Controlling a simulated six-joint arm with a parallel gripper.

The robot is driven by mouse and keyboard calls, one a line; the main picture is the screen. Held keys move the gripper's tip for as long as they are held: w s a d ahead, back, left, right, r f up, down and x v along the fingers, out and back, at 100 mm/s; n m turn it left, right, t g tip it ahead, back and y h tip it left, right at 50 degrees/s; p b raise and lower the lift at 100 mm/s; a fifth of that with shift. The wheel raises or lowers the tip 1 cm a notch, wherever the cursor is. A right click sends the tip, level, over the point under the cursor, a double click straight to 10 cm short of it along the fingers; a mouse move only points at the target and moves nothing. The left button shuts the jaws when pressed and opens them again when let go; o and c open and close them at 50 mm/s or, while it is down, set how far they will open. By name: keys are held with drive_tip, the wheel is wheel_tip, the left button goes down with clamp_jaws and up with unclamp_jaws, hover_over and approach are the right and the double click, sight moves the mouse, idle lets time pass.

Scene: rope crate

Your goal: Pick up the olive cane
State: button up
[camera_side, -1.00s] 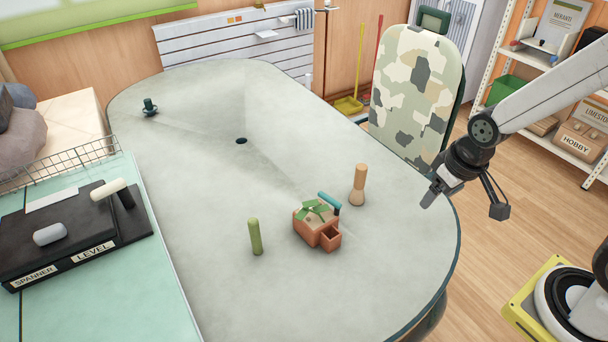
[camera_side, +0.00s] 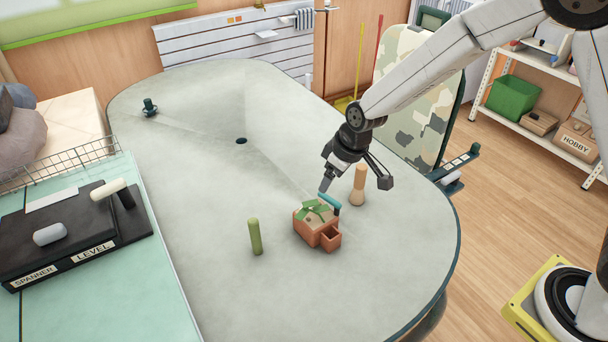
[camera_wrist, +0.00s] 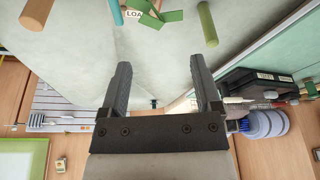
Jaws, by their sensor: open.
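The olive cane (camera_side: 255,237) stands upright on the grey table, left of the small terracotta crate; in the wrist view it shows at the top right (camera_wrist: 208,24). My gripper (camera_side: 325,186) is above the table, just above and behind the crate, to the right of the cane and apart from it. Its two fingers (camera_wrist: 160,64) are spread with nothing between them in the wrist view.
The crate (camera_side: 304,232) holds green strips and a teal stick (camera_side: 329,200). A tan wooden peg (camera_side: 359,184) stands right of it. A dark teal object (camera_side: 149,106) stands at the far left. The table's middle is clear around a dark hole (camera_side: 241,141).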

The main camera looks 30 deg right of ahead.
drive_tip(key=w+a+f+n, duration=0.2)
drive_tip(key=w+a+f, duration=0.2)
drive_tip(key=w+a, duration=0.15)
drive_tip(key=n+y, duration=0.1)
drive_tip(key=n, duration=0.1)
hover_over(252, 228)
drive_tip(key=d, duration=0.3)
drive_tip(key=f, duration=0.6)
drive_tip(key=shift+s+a, duration=0.1)
drive_tip(key=shift+a, duration=0.15)
drive_tip(key=shift+x, duration=1.3)
drive_tip(key=shift+a+f, duration=0.25)
drive_tip(key=shift+f, duration=0.55)
drive_tip(key=shift+a+f, duration=0.2)
drive_tip(key=shift+f, duration=0.6)
drive_tip(key=shift+w+a+f, duration=0.25)
drive_tip(key=shift+w+f, duration=0.25)
drive_tip(key=shift+f, duration=0.35)
clamp_jaws()
